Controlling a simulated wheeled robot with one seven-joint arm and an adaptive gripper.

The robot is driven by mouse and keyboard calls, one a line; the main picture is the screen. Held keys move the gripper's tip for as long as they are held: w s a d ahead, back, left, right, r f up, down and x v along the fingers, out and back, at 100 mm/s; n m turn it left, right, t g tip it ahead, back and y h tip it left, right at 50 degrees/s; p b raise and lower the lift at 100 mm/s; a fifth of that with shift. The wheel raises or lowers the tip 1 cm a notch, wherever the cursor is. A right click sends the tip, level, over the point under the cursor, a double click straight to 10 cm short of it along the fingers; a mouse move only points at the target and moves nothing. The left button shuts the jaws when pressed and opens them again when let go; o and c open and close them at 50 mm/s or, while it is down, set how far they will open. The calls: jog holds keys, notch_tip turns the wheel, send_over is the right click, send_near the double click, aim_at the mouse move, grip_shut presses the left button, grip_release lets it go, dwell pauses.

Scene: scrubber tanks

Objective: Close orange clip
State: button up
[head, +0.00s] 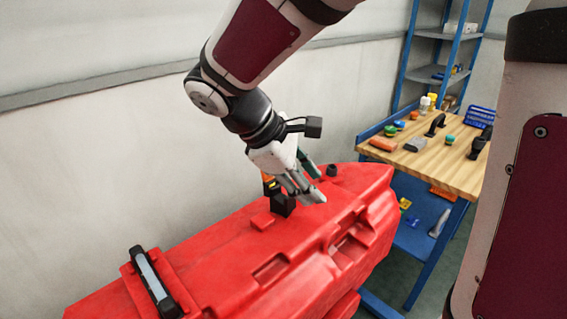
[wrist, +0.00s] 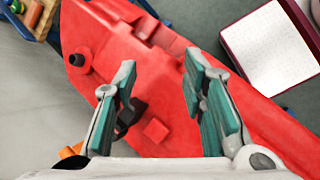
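The orange clip (head: 268,180) shows in the head view as a small orange piece above a black block (head: 283,206) on the red tank (head: 215,250). It is partly hidden by my gripper (head: 314,186), which is just to its right and above the tank. In the wrist view, an orange piece (wrist: 68,152) shows at the lower left, outside the fingers and partly cut off by the gripper body. My gripper (wrist: 160,75) is open there, its green-padded fingers apart with nothing held between them. A dark part (wrist: 130,118) shows behind the left finger.
A black-and-grey handle (head: 152,280) sits on the tank's near left end. A dark round cap (head: 331,170) stands near its far end. A wooden-topped workbench (head: 440,165) with several small items is at the right, with a blue shelf rack (head: 404,70) behind. A pale wall runs along the left.

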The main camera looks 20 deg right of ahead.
jog(key=s+a+r+m+t+y+p, duration=0.1)
jog(key=s+r+m+t+y, duration=0.1)
jog(key=s+m, duration=0.3)
jog(key=s+r+m+t+y+p, duration=0.2)
jog(key=s+r+m+y, duration=0.2)
jog(key=s, duration=0.6)
jog(key=shift+s+a+r+m+y, duration=0.25)
jog(key=shift+a+r+m+y, duration=0.1)
jog(key=shift+m+y, duration=0.2)
jog(key=w+f+n+g+h, duration=0.2)
jog(key=w+n+h, duration=0.25)
jog(key=w, duration=0.45)
jog(key=w+f+n+g+h, duration=0.2)
jog(key=w+n+h, duration=0.3)
jog(key=w, duration=0.5)
jog(key=w+a+f+n+t+h+p, duration=0.1)
jog(key=w+a+f+n+t+h, duration=0.25)
jog(key=w+a+n, duration=0.3)
jog(key=w+a+f+n+t+h, duration=0.3)
jog(key=w+a+f+n+h, duration=0.1)
jog(key=w+a+n, duration=0.25)
jog(key=shift+m+t+y, duration=0.25)
jog(key=shift+m, duration=0.25)
jog(key=p+x, duration=0.2)
jog(key=x, duration=1.1)
jog(key=shift+w+d+p, duration=0.1)
jog(key=shift+p, duration=0.2)
